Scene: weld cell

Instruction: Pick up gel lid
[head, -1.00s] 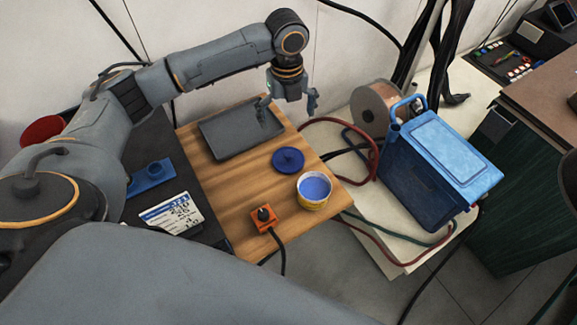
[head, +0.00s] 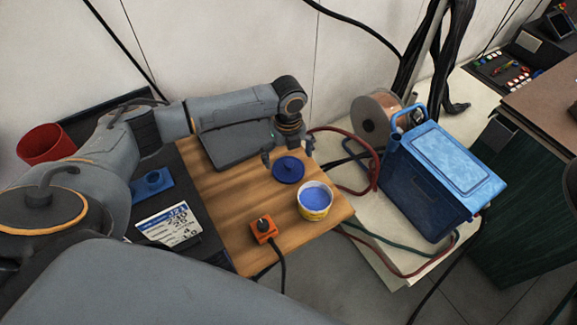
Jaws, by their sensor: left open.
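The gel lid (head: 288,171) is a round, dark blue disc with a small raised knob, lying on the wooden board. The gel tub (head: 314,201), yellow and white with blue gel inside, stands uncovered just to the lower right of the lid. My left gripper (head: 287,156) is open, with its fingers pointing down over the far edge of the lid, one on each side. It holds nothing. I cannot tell its exact height above the lid. My right gripper is not in view.
An orange switch box (head: 264,230) with a black cable sits at the board's front. A blue case (head: 430,180), a wire spool (head: 374,118) and hoses are to the right.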

